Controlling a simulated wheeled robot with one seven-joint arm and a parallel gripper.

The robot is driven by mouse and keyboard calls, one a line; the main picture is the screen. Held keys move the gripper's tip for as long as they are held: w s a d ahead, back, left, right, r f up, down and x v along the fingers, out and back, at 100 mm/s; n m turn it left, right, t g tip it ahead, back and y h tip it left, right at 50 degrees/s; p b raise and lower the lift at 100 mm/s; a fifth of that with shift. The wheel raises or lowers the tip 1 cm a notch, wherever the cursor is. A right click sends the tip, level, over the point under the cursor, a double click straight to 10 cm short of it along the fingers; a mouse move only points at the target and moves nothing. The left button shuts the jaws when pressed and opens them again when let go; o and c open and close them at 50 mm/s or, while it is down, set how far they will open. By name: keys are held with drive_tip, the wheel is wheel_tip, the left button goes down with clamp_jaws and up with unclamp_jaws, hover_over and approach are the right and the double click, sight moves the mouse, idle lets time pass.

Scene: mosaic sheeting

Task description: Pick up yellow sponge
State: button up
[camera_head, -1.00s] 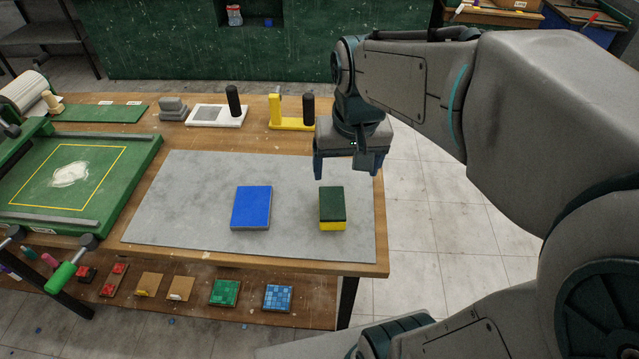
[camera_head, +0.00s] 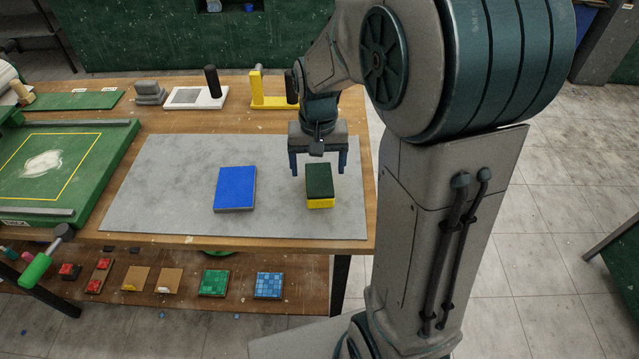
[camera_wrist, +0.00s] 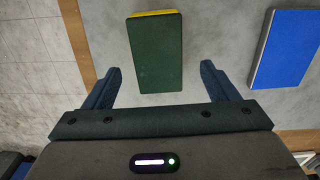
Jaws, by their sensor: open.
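The yellow sponge (camera_head: 320,203) has a dark green top layer and lies on the grey sheet (camera_head: 150,160) on the workbench, toward its right end. In the wrist view the sponge (camera_wrist: 155,55) shows mostly its green top, with a yellow strip along its far edge. My gripper (camera_head: 318,170) is open and empty, just behind and above the sponge. In the wrist view my fingertips (camera_wrist: 160,70) stand apart, one to each side of the sponge's near end. I cannot tell the exact height gap.
A blue block (camera_head: 235,188) lies on the sheet left of the sponge. A yellow tool with a black handle (camera_head: 262,95) and a white tool (camera_head: 195,98) stand behind. A green framed board (camera_head: 90,165) is at left. The bench's right edge (camera_head: 370,200) is close to the sponge.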

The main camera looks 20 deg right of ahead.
sight(319, 179)
drive_tip(key=shift+s+f+p, duration=0.15)
drive_tip(key=shift+f, duration=1.2)
drive_tip(key=shift+s+f+p, duration=0.1)
drive_tip(key=shift+f+p, duration=0.05)
drive_tip(key=shift+f, duration=1.2)
drive_tip(key=c, duration=1.1)
